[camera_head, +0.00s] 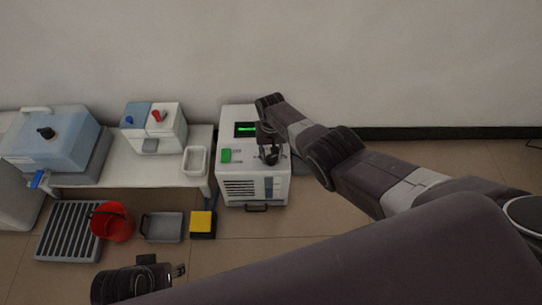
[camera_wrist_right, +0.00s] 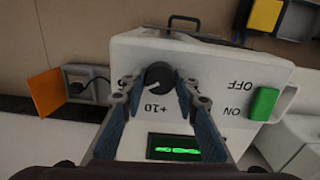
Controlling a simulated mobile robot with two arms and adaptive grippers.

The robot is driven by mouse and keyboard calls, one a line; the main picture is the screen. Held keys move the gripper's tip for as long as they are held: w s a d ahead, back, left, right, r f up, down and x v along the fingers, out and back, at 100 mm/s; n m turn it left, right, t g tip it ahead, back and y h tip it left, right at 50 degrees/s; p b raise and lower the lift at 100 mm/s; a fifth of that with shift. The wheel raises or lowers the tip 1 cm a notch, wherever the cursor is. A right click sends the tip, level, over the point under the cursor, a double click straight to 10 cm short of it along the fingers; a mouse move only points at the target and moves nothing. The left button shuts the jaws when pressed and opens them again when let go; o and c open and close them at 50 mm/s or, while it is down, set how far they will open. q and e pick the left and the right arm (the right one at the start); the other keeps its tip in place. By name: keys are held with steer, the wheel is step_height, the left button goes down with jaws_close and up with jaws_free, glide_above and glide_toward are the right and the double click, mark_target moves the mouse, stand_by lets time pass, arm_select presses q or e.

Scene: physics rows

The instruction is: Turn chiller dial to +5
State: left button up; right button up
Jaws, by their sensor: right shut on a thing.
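The chiller (camera_head: 238,170) is a white box on the floor at the right end of the bench, with a green-lit display (camera_head: 246,129) on its top panel. My right gripper (camera_head: 268,153) reaches down onto that panel. In the right wrist view, my right gripper (camera_wrist_right: 158,84) is shut on the round black dial (camera_wrist_right: 159,74), with one blue-padded finger on each side. A "+10" label shows upside down beside the dial; other scale marks are hidden, and the exact setting cannot be read. My left gripper (camera_head: 176,272) is low at the left, partly seen, apart from the chiller.
A green switch (camera_wrist_right: 263,104) marked ON and OFF sits near the dial. The bench (camera_head: 130,178) holds a blue-topped tank (camera_head: 62,140), a small unit (camera_head: 167,130) and a white tray (camera_head: 195,162). A red bucket (camera_head: 112,222) and grey bin (camera_head: 162,228) stand on the floor.

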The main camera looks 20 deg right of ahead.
mark_target(271, 158)
stand_by(0.5)
steer(key=o, duration=1.1)
steer(key=shift+o, duration=0.2)
steer(key=shift+w+r, duration=0.1)
steer(key=shift+r, duration=0.6)
step_height(271, 158, up, 11)
steer(key=shift+f, duration=0.2)
